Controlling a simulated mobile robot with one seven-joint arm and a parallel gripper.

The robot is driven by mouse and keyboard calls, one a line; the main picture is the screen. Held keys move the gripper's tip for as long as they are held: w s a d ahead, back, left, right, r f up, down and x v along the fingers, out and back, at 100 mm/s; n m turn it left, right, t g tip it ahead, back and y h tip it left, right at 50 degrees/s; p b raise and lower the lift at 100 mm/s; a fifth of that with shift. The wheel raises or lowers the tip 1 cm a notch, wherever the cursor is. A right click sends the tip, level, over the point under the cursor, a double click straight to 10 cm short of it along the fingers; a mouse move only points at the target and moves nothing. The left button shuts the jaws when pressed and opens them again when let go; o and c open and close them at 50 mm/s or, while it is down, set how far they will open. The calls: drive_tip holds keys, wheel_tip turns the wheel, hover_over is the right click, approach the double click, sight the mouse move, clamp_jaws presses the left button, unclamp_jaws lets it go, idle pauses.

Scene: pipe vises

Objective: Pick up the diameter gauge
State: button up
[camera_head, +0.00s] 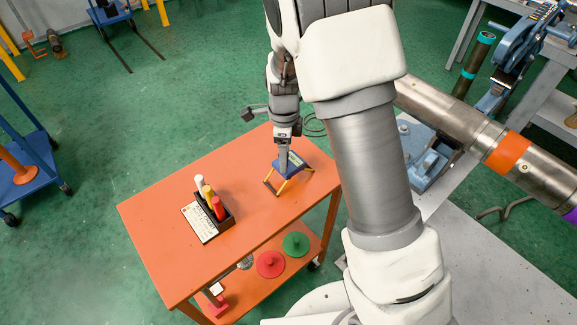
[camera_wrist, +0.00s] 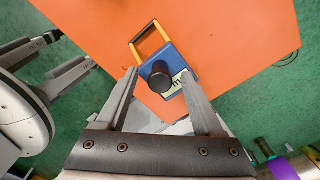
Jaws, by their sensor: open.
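The diameter gauge (camera_head: 293,171) lies on the orange table top near its back right corner. It has a blue body, a yellow and black fork and a pale label. In the wrist view the gauge (camera_wrist: 178,58) shows a dark round knob (camera_wrist: 160,77) standing up from its body. My gripper (camera_head: 284,158) points down over the gauge and hides part of it in the head view. In the wrist view my gripper (camera_wrist: 159,75) is open, with one finger on each side of the knob. I cannot tell whether the fingers touch it.
A black holder with white, yellow and red markers (camera_head: 210,198) and a printed sheet (camera_head: 199,222) stand left on the orange table (camera_head: 160,215). Red (camera_head: 270,264) and green (camera_head: 295,244) discs lie on its lower shelf. A large pipe (camera_head: 450,120) and vise are at right.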

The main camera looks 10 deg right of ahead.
clamp_jaws()
drive_tip(key=shift+r, duration=0.1)
idle(1.2)
